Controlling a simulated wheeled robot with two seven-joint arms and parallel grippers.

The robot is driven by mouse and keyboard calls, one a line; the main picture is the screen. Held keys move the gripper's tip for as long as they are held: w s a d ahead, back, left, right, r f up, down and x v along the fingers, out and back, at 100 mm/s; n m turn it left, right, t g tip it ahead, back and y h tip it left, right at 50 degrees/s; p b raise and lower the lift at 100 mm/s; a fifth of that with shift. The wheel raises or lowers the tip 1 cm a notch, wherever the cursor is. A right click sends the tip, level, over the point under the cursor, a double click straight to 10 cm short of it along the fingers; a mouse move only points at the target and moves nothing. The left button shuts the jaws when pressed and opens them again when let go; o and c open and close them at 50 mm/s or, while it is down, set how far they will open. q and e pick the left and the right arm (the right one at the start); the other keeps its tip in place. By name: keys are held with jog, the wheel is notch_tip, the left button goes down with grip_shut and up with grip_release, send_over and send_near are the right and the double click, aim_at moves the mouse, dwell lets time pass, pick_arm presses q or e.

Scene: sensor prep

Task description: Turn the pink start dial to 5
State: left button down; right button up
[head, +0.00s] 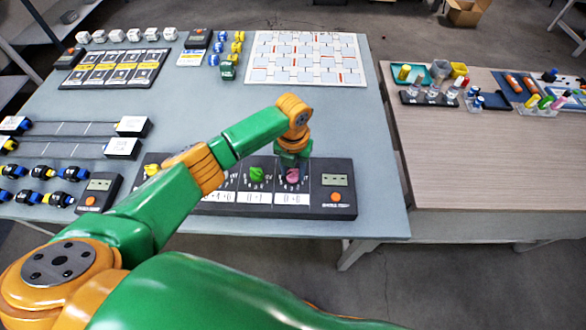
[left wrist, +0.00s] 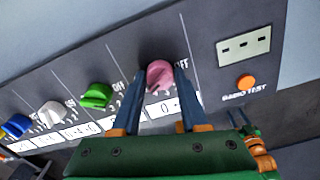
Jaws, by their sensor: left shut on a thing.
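The pink dial (head: 293,175) is the rightmost dial on the dark panel (head: 266,213). It also shows in the left wrist view (left wrist: 160,76), with an OFF mark at its upper right and a white label below it. My left gripper (head: 292,163) is over the panel, with its fingers on either side of the pink dial, shut on it. The fingers partly hide the dial's scale, so I cannot read its setting. Part of my right arm shows at the lower right of the left wrist view, with what look like two dark fingertips (left wrist: 238,118).
A green dial (left wrist: 96,95), a white dial (left wrist: 53,114) and a blue dial (left wrist: 17,126) stand left of the pink one. A display (left wrist: 243,45) and an orange button (left wrist: 246,82) are to its right. A wooden table (head: 480,180) adjoins on the right.

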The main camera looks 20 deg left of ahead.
aim_at(293, 172)
pick_arm(q)
jog(key=shift+f, duration=0.1)
jog(key=shift+c, duration=2.1)
grip_release()
notch_tip(293, 172, up, 7)
jog(key=shift+r+b, duration=0.1)
jog(key=shift+b, duration=0.2)
